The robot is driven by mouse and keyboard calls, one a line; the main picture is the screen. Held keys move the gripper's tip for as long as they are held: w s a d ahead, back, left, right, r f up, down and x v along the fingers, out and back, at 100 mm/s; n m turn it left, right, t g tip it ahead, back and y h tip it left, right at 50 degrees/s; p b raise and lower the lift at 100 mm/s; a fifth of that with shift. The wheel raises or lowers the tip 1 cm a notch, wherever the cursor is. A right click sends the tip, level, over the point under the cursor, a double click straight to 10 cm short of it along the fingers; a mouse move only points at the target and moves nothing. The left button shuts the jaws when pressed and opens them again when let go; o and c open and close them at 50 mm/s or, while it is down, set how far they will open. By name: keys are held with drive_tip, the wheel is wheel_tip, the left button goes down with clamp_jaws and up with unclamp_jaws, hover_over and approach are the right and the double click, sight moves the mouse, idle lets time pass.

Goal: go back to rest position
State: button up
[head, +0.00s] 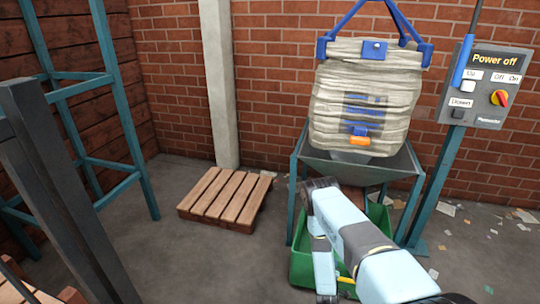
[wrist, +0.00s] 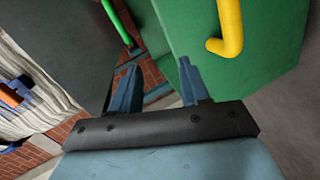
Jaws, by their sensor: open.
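My gripper (wrist: 158,64) shows in the wrist view with its two blue-grey fingers apart and nothing between them. A green panel with a yellow handle (wrist: 230,32) fills the upper right beyond the fingers. In the head view my light-blue arm (head: 352,228) reaches from the lower right to the front of the hopper, over the green bin (head: 302,268). I cannot clearly make out the fingers there. The arm hides part of the bin.
A bulky bag (head: 335,110) hangs over a grey metal hopper (head: 400,172). A control box (head: 475,85) stands right. A wooden pallet (head: 225,198) lies on the floor, with bare floor in front. A teal frame (head: 125,120) and a dark post (head: 50,180) stand left.

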drive_tip(key=w+a+r+m+g, duration=0.1)
drive_tip(key=w+r+m, duration=0.1)
drive_tip(key=w+r, duration=0.5)
drive_tip(key=w+a+r+m+y, duration=0.1)
drive_tip(key=w+r, duration=0.2)
drive_tip(key=r, duration=0.7)
drive_tip(key=w+a+r+m+g, duration=0.1)
drive_tip(key=w+a+r+m, duration=0.1)
drive_tip(key=w+r, duration=0.5)
drive_tip(key=s+a+r+m+g+y, duration=0.1)
drive_tip(key=s+r, duration=0.1)
drive_tip(key=r, duration=1.1)
drive_tip(key=s+a+r+m+g+y, duration=0.1)
drive_tip(key=s+r, duration=0.1)
drive_tip(key=r, duration=1.1)
drive_tip(key=s+r+m+g+y, duration=0.2)
drive_tip(key=s+r, duration=1.8)
drive_tip(key=r, duration=0.2)
drive_tip(key=s+r+m+g, duration=0.1)
drive_tip(key=s+r, duration=0.2)
drive_tip(key=s, duration=1)
drive_tip(key=s+r+m+g, duration=0.1)
drive_tip(key=s+r, duration=0.2)
drive_tip(key=s, duration=1)
drive_tip(key=shift+d+m+h, duration=0.3)
drive_tip(key=shift+d+m, duration=0.1)
drive_tip(key=shift+d, duration=0.05)
drive_tip(key=shift+s+r, duration=0.1)
